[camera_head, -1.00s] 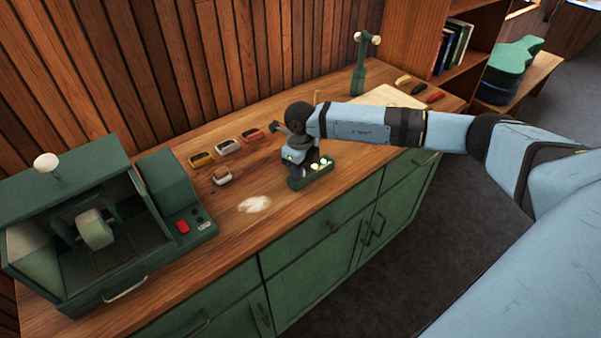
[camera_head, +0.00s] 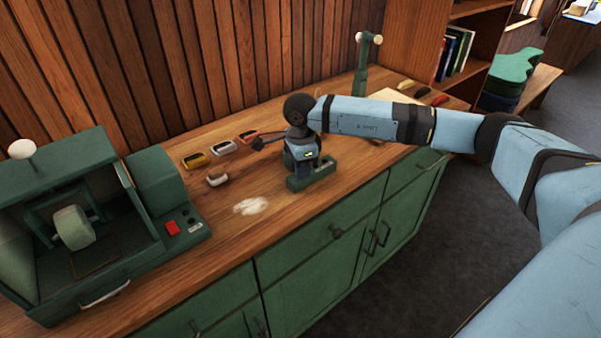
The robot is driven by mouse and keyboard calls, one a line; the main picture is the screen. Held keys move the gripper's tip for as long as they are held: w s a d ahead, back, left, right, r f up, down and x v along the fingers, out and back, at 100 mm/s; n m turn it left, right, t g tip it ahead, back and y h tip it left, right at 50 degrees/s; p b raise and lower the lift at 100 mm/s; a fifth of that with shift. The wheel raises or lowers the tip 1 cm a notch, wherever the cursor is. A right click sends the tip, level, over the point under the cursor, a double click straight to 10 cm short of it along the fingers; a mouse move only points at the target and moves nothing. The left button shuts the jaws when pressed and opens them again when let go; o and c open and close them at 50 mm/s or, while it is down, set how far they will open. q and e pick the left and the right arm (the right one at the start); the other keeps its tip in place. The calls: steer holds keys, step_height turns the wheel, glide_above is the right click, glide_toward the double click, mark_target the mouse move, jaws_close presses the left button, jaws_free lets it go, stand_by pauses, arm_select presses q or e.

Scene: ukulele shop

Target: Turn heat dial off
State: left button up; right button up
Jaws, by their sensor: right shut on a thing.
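A small green box (camera_head: 318,178) sits on the wooden counter near its front edge. My right gripper (camera_head: 303,170) points down onto its top, where the dials are. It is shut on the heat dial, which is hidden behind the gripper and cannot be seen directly. The dial's setting cannot be read. My left gripper is not in view.
A green machine (camera_head: 160,185) with a pale roller and a red switch (camera_head: 172,227) stands at left. Several small coloured blocks lie behind a white powder patch (camera_head: 250,206). A green stand (camera_head: 362,75) rises at the back right. Bare counter lies around the patch.

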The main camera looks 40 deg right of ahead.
steer(key=shift+f+n+b, duration=0.1)
steer(key=shift+n+b, duration=0.35)
steer(key=shift+n, duration=0.35)
steer(key=shift+n+b, duration=0.45)
steer(key=shift+n, duration=0.65)
steer(key=o, duration=0.9)
steer(key=shift+r, duration=0.2)
